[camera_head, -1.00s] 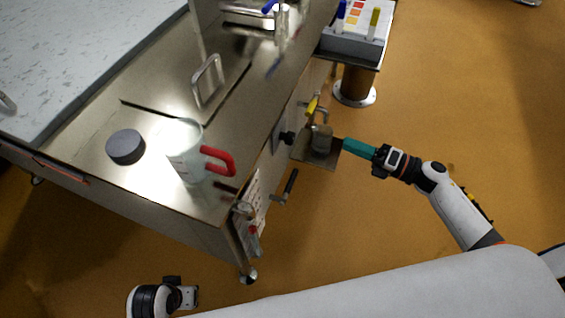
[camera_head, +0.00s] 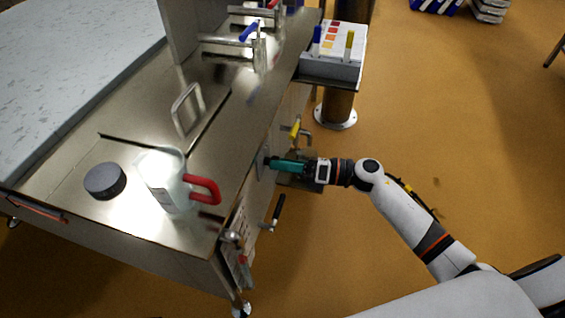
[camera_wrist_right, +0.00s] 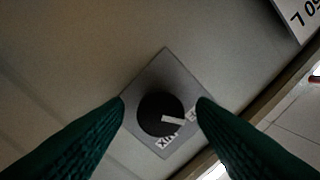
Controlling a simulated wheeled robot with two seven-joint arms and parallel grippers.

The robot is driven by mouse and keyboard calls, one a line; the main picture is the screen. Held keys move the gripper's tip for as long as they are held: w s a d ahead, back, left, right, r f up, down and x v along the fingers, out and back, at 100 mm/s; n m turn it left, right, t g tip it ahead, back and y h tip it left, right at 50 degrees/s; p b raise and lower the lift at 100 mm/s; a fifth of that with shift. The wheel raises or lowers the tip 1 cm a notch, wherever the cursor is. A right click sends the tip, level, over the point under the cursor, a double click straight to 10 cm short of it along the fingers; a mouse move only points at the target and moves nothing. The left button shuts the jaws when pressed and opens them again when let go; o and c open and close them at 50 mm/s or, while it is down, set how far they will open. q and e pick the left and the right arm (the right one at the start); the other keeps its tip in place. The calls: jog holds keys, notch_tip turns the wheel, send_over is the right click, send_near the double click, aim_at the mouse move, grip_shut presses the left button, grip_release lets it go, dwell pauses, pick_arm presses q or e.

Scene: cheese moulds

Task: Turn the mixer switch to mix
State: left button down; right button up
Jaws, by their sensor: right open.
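The mixer switch is a black round knob (camera_wrist_right: 157,116) on a grey square plate (camera_wrist_right: 168,67), in the right wrist view. A white pointer mark on the knob points right, towards a partly hidden label (camera_wrist_right: 193,116); the "MIX" label (camera_wrist_right: 167,141) sits below the pointer. My right gripper (camera_head: 270,161) is at the machine's side panel, over the switch. Its green fingers are open, one on each side of the knob; I cannot tell whether they touch it. In the head view the fingers largely hide the switch. My left gripper is not in view.
The steel machine top (camera_head: 130,218) carries a clear jug (camera_head: 163,180) with a red handle and a grey round disc (camera_head: 104,181). A black-handled lever (camera_head: 278,207) and a yellow-handled valve (camera_head: 295,128) stick out near my right gripper. Open floor lies to the right.

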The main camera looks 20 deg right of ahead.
jog(key=shift+w+a, duration=0.15)
jog(key=shift+a, duration=0.1)
jog(key=c, duration=0.9)
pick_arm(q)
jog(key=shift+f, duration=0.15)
pick_arm(e)
jog(key=shift+c, duration=0.2)
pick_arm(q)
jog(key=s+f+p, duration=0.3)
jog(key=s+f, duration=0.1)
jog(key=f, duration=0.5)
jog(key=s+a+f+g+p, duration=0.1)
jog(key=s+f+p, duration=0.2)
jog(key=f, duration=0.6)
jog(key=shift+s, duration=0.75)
pick_arm(e)
jog(key=shift+m+t, duration=0.35)
jog(key=shift+m, duration=2.85)
jog(key=shift+m+t, duration=0.35)
jog(key=shift+m, duration=2.85)
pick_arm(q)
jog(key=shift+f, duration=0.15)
